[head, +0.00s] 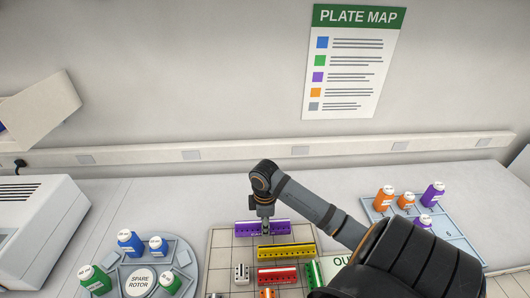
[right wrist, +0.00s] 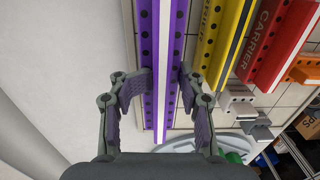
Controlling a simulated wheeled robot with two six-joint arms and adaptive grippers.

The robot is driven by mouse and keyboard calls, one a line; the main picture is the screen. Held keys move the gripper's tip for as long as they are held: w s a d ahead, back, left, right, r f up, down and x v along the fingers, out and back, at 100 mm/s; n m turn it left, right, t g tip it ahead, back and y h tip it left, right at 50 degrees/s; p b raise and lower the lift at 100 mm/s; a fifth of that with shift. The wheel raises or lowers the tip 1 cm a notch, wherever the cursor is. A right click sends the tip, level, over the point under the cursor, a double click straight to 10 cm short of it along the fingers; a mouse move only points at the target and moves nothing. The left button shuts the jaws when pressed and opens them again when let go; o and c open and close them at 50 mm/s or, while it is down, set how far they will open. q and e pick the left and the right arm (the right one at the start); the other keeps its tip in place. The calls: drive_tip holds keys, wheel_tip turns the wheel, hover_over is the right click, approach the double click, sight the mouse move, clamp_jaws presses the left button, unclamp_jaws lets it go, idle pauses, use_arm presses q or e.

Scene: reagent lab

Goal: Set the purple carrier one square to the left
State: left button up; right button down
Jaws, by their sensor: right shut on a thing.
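The purple carrier (head: 247,228) is a long bar with a row of dark holes, lying across the far edge of the gridded board (head: 222,264) in the head view. My right gripper (head: 265,224) comes down on it from above, near its middle. In the right wrist view the carrier (right wrist: 161,40) runs between the two fingers of my right gripper (right wrist: 163,88), which is shut on it. Whether the carrier touches the board is hard to tell. My left gripper is not in view.
A yellow carrier (head: 286,252) and a red carrier (head: 278,275) lie nearer on the board. A small grey block (head: 241,273) sits beside them. A round spare rotor tray (head: 141,283) with bottles stands left, and a blue-grey tray (head: 452,238) with bottles right.

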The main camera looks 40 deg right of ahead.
wheel_tip(320, 180, down, 2)
drive_tip(key=shift+a+f+p, duration=0.1)
drive_tip(key=shift+f+p, duration=0.1)
drive_tip(key=shift+p, duration=0.1)
drive_tip(key=shift+f, duration=0.2)
drive_tip(key=shift+f, duration=0.1)
drive_tip(key=c, duration=0.7)
unclamp_jaws()
wheel_tip(320, 180, up, 12)
drive_tip(key=shift+w+f+b, duration=0.1)
drive_tip(key=shift+b, duration=0.65)
drive_tip(key=shift+r, duration=0.3)
